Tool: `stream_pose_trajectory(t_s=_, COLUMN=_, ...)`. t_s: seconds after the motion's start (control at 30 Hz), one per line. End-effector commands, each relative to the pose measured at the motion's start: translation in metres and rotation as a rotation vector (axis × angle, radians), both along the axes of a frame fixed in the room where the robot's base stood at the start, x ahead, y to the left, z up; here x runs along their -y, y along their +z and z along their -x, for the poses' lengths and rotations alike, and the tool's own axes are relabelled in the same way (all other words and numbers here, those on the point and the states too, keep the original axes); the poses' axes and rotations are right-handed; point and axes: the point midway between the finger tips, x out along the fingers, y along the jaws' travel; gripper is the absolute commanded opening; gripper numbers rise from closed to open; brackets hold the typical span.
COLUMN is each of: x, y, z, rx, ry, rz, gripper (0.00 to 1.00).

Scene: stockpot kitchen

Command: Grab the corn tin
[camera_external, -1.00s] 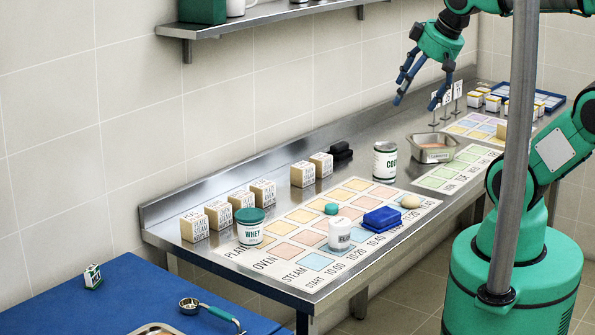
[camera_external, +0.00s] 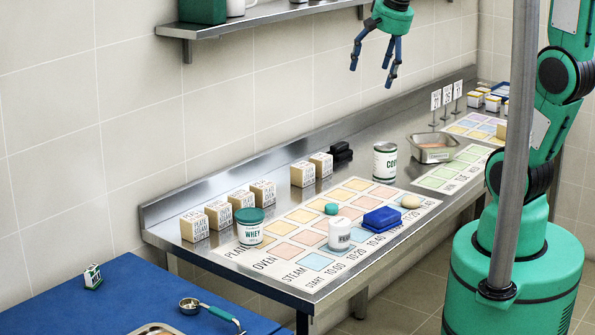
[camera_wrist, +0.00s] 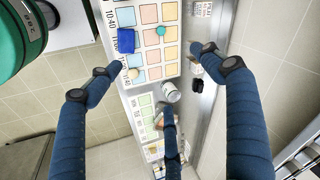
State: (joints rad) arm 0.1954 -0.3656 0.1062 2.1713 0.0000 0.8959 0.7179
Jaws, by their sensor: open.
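The corn tin (camera_external: 385,162) is a white and green can with a metal top. It stands upright on the steel counter, at the back edge of the coloured chart. My gripper (camera_external: 372,73) hangs well above it, pointing down, with its blue fingers spread and empty. In the wrist view the tin (camera_wrist: 172,93) lies below and between the spread fingers, close to the tip of the lower finger. Its label is only partly readable.
A wall shelf (camera_external: 270,17) is upper left.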

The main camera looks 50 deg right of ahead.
Motion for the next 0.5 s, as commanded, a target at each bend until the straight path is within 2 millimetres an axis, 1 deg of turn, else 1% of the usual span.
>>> stream_pose_trajectory(t_s=0.03, x=0.010, y=-0.004, z=-0.012, rx=-0.013, ry=-0.060, rz=-0.017, gripper=0.80)
stream_pose_trajectory(t_s=0.2, x=0.044, y=-0.016, z=-0.048, rx=-0.038, ry=-0.280, rz=-0.078, gripper=0.80)
stream_pose_trajectory(t_s=0.37, x=0.078, y=-0.033, z=-0.079, rx=-0.060, ry=-0.488, rz=-0.131, gripper=0.80)
stream_pose_trajectory(t_s=0.5, x=0.111, y=-0.053, z=-0.104, rx=-0.078, ry=-0.671, rz=-0.174, gripper=0.80)
